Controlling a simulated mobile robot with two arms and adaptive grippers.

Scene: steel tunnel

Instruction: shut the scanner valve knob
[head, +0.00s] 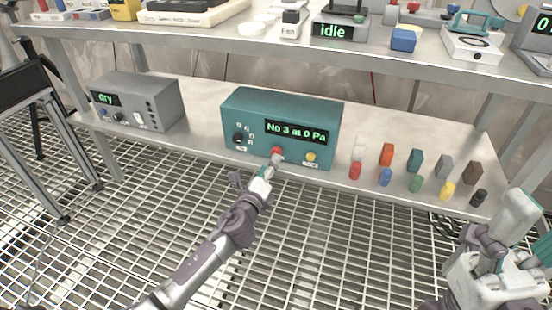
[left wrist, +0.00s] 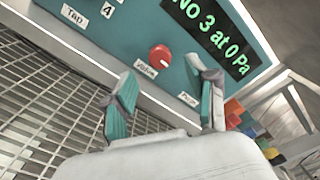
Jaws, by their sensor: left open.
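The scanner is a teal box (head: 235,115) on the lower shelf, its display reading "No 3 at 0 Pa". Its red valve knob (head: 277,150) sits low on the front; in the left wrist view the knob (left wrist: 160,57) shows a white mark and a "Valve" label below. My left gripper (head: 273,162) is open just in front of the knob. In the left wrist view its fingers (left wrist: 163,72) stand apart, either side of the knob and nearer the camera; I see no contact. My right gripper (head: 480,245) is at the lower right, far from the scanner; its fingers are unclear.
A black tap knob (head: 238,138) and a yellow purge knob (head: 311,157) flank the valve knob. A grey box (head: 165,100) reading "dry" stands left. Several coloured blocks and cylinders stand right. The upper shelf (head: 200,42) overhangs the scanner. Grating floor lies in front.

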